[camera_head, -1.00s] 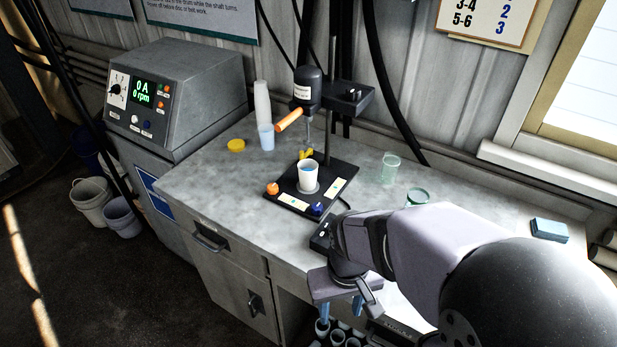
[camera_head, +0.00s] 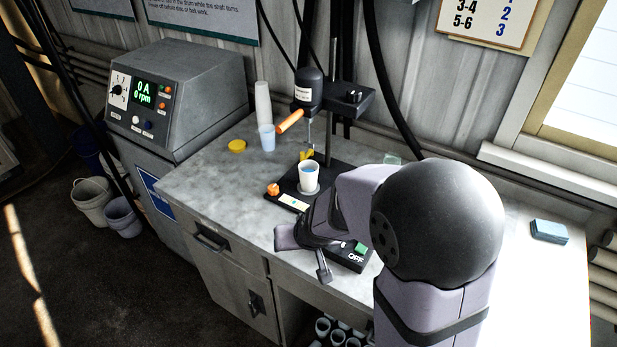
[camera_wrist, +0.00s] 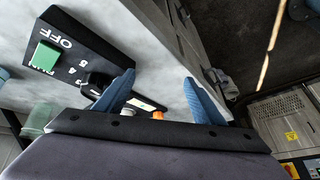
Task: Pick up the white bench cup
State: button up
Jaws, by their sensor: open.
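I cannot clearly make out the cup in the wrist view.
The disperser motor (camera_head: 308,88) with an orange handle (camera_head: 290,121) hangs above the cup. An orange knob (camera_head: 273,189) sits on the plate's left corner. A control box with a green button (camera_wrist: 46,57) is close to my gripper. A pale blue cup (camera_head: 267,137) stands behind left.

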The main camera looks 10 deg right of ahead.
aim_at(306, 176)
jog(key=w+d+t+h, duration=0.1)
jog(key=w, duration=0.3)
jog(key=w+d+m+t+h+b, duration=0.1)
jog(key=w, duration=0.4)
jog(key=w+d+t+b, duration=0.1)
jog(key=w+t, duration=0.1)
jog(key=w, duration=0.2)
jog(key=shift+w+f+m+h, duration=0.25)
jog(key=shift+w+m+h, duration=0.05)
jog(key=shift+w+h, duration=0.1)
jog(key=w+d+h, duration=0.1)
jog(key=w, duration=0.1)
jog(key=w+d+m+t+h+b, duration=0.1)
jog(key=w, duration=0.2)
jog(key=w+d+m+t+h, duration=0.1)
jog(key=w+d, duration=0.1)
jog(key=w, duration=0.1)
jog(key=shift+b, duration=0.3)
jog(key=shift+w+d+r+t+h, duration=0.1)
jog(key=shift+w+d+t+h, duration=0.25)
jog(key=shift+w, duration=0.25)
jog(key=shift+f+p+x, duration=0.15)
jog(key=shift+p+x, duration=0.5)
jog(key=shift+x, duration=1.1)
jog(key=shift+f+p+x, duration=0.2)
jog(key=shift+p+x, duration=0.4)
jog(key=shift+x, duration=1.15)
jog(key=shift+s, duration=0.15)
jog(key=c, duration=1.2)
